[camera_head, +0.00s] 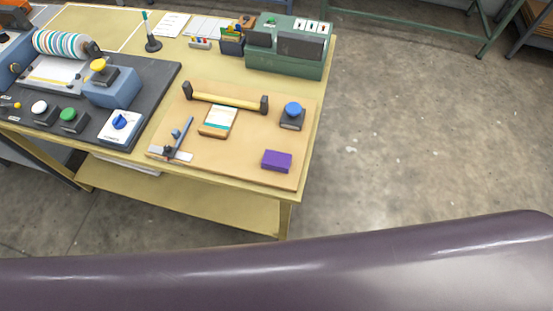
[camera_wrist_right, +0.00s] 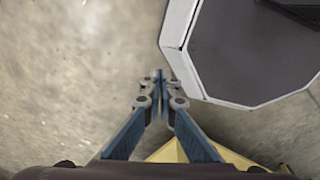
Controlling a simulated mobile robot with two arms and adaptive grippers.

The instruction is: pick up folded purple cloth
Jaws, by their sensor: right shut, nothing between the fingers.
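The folded purple cloth (camera_head: 277,160) is a small purple block near the front right corner of the tan board on the table. It lies flat and nothing touches it. My right gripper (camera_wrist_right: 160,80) shows in the right wrist view, its two blue fingers together with nothing between them. It is over the floor, apart from the cloth, which is not in that view. My left gripper is in neither view.
The tan board (camera_head: 235,143) also holds a yellow-barred handle (camera_head: 226,97), a blue-knobbed block (camera_head: 292,115) and a pad (camera_head: 218,121). A green machine (camera_head: 289,48) stands behind. Open floor (camera_head: 420,130) lies right of the yellow table (camera_head: 313,108).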

